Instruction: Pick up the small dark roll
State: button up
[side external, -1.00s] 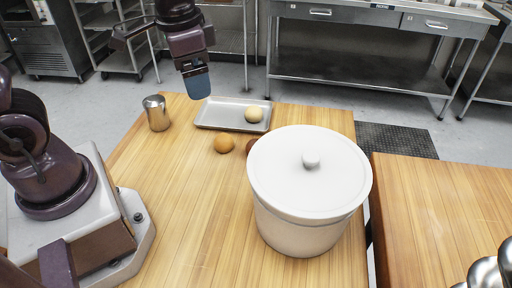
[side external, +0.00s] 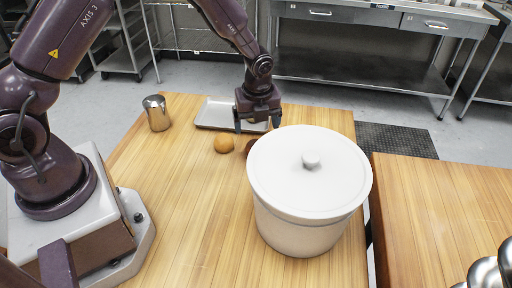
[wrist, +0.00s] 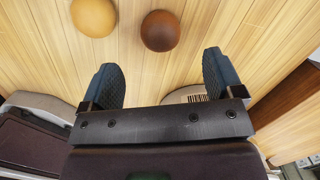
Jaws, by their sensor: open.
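The small dark roll (wrist: 160,31) is reddish brown and round. In the wrist view it lies on the wooden table at the top centre, beyond my fingertips and roughly in line with the gap between them. In the side view only a sliver of it (side external: 249,146) shows; the white pot hides the rest. My gripper (side external: 257,127) points down above the table behind the pot, near the dark roll. In the wrist view my gripper (wrist: 161,68) has its two blue-grey fingers wide apart, with nothing between them.
A lighter tan roll (side external: 223,144) lies just left of the dark one. The large lidded white pot (side external: 305,225) stands close in front. A metal tray (side external: 213,114) is behind, partly covered by my gripper. A steel cup (side external: 157,114) stands at left. The front-left table is clear.

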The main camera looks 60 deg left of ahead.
notch_tip(320, 180, down, 8)
jog(key=shift+a+r, duration=0.15)
jog(key=shift+r, duration=0.05)
jog(key=c, duration=0.8)
